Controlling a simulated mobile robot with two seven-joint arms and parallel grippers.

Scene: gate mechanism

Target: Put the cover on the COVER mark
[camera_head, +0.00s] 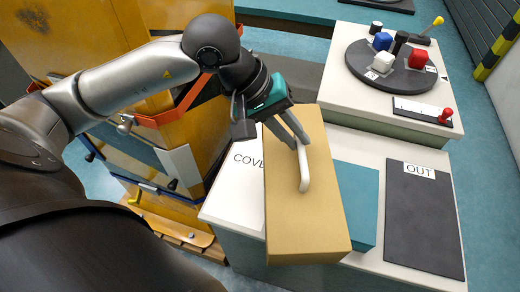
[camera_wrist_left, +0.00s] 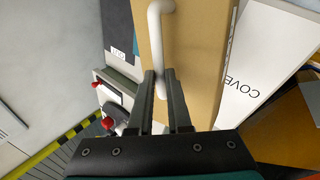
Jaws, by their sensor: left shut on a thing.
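The cover (camera_head: 300,225) is a long tan box with a white bar handle (camera_head: 305,175) on top. My left gripper (camera_head: 298,142) is shut on the handle near its far end. The cover hangs over the white table, between the COVER mark (camera_head: 236,190) and a teal block (camera_head: 359,200). It hides the end of the mark's lettering and part of the block. In the left wrist view, the fingers (camera_wrist_left: 161,78) close around the handle (camera_wrist_left: 156,40), with the cover (camera_wrist_left: 200,60) behind and the COVER mark (camera_wrist_left: 245,75) beside it. Its height above the table is unclear.
A dark OUT mat (camera_head: 420,220) lies empty on the right. At the back, a dark turntable (camera_head: 365,75) carries red, blue, white and black pieces. Yellow cabinets (camera_head: 170,110) stand close on the left.

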